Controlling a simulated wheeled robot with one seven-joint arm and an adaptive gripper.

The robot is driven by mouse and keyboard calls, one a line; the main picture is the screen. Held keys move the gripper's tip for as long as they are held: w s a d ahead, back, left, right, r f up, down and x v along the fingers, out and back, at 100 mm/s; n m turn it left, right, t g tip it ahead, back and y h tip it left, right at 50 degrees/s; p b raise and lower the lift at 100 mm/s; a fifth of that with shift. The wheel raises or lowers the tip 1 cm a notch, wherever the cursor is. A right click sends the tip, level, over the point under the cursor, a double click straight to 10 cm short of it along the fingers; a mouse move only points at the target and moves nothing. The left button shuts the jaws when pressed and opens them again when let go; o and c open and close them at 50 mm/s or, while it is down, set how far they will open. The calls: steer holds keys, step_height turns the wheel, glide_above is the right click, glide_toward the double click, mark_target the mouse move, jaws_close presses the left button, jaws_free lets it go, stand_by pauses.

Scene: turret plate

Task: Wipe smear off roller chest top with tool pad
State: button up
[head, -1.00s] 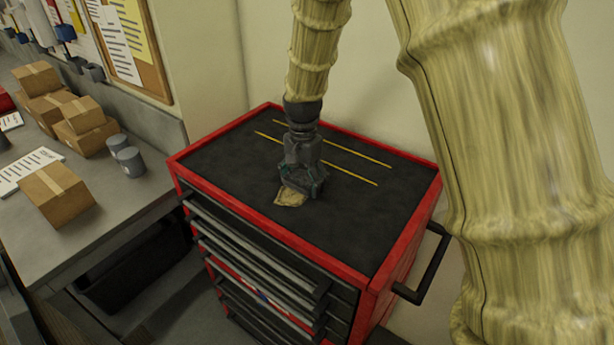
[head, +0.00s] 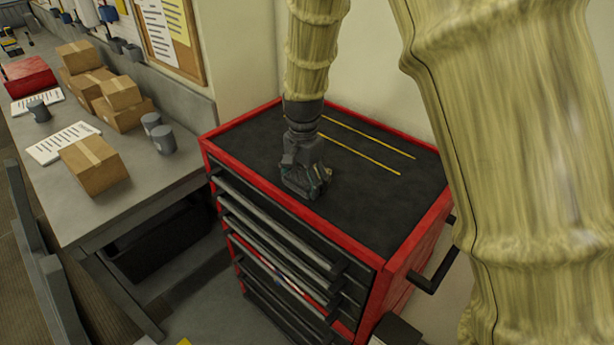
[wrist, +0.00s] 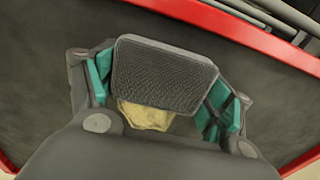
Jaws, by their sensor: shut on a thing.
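The roller chest (head: 376,240) is red, and its dark top (head: 385,205) has two thin yellow lines. My gripper (head: 307,187) points down at the top near the front drawer edge. In the wrist view my gripper (wrist: 163,92) has teal-lined fingers on both sides of a dark, ribbed tool pad (wrist: 165,74) and is shut on it. A tan patch, seemingly the smear (wrist: 146,116), shows beside the pad and is partly covered by it. In the head view the smear is hidden behind my gripper. Whether the pad touches the top is unclear.
A grey workbench (head: 105,205) stands to the left with several cardboard boxes (head: 94,165), grey cups (head: 162,139) and a red case (head: 28,76). A wall (head: 375,60) rises behind the chest. A dark side handle (head: 433,270) sticks out at right.

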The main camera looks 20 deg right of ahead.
mark_target(306, 176)
step_height(306, 176, up, 2)
steer(key=shift+a+r, duration=0.15)
steer(key=shift+d+r, duration=0.2)
steer(key=shift+r, duration=0.55)
steer(key=shift+d+r, duration=0.2)
steer(key=shift+r, duration=0.55)
steer(key=shift+a+r, duration=0.25)
steer(key=shift+r, duration=0.95)
steer(key=shift+d+r, duration=0.1)
